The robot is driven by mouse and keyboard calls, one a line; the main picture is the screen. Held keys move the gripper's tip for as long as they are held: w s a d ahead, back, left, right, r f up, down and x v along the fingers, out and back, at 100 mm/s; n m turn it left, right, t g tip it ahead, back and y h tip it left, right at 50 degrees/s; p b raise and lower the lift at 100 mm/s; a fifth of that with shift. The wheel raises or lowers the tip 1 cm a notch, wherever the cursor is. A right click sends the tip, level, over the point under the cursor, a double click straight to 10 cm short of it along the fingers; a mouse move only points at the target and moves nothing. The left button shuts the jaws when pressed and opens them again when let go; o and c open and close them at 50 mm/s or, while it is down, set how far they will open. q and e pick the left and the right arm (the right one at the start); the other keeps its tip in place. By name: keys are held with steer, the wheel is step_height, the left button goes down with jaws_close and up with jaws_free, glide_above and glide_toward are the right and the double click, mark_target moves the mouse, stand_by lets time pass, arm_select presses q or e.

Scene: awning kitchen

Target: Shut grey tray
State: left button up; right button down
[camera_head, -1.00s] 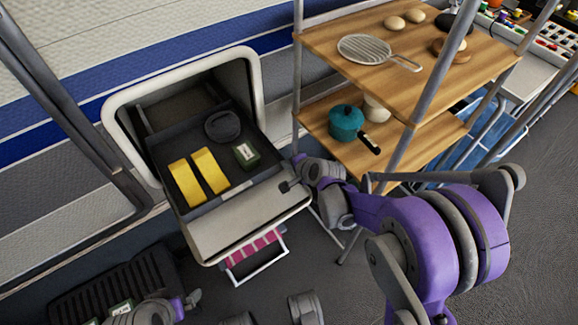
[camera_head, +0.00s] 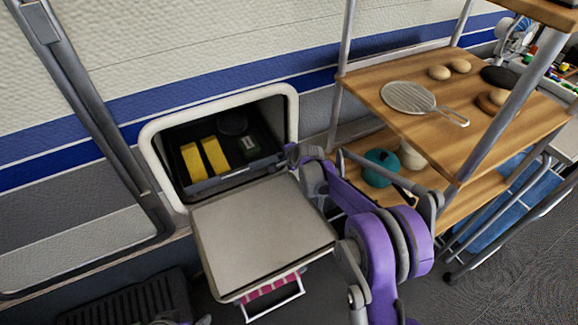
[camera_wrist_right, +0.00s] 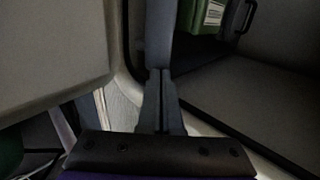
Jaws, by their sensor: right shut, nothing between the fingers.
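The grey tray (camera_head: 237,173) is a dark open drawer inside a white-framed wall compartment (camera_head: 150,150). It sits mostly inside, with its front wall near the opening above a light grey flap (camera_head: 262,228). My right gripper (camera_head: 291,156) is shut and empty at the right end of the tray's front wall. In the wrist view its closed fingers (camera_wrist_right: 160,88) point at a grey upright edge, probably the tray's; contact cannot be told. Only a sliver of my left arm shows at the bottom edge of the head view, its jaws not readable.
A wooden shelf rack (camera_head: 450,125) with a pan and a teal pot (camera_head: 381,168) stands close right of my arm. A pink-striped basket (camera_head: 270,288) hangs below the flap.

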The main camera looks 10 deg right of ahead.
steer(key=shift+w+a, duration=0.2)
steer(key=shift+w, duration=0.45)
steer(key=shift+w+a, duration=0.15)
steer(key=shift+w, duration=0.45)
arm_select(q)
steer(key=shift+w+a, duration=0.1)
steer(key=shift+w, duration=0.3)
arm_select(e)
steer(key=shift+w+r, duration=0.1)
steer(key=shift+r, duration=0.05)
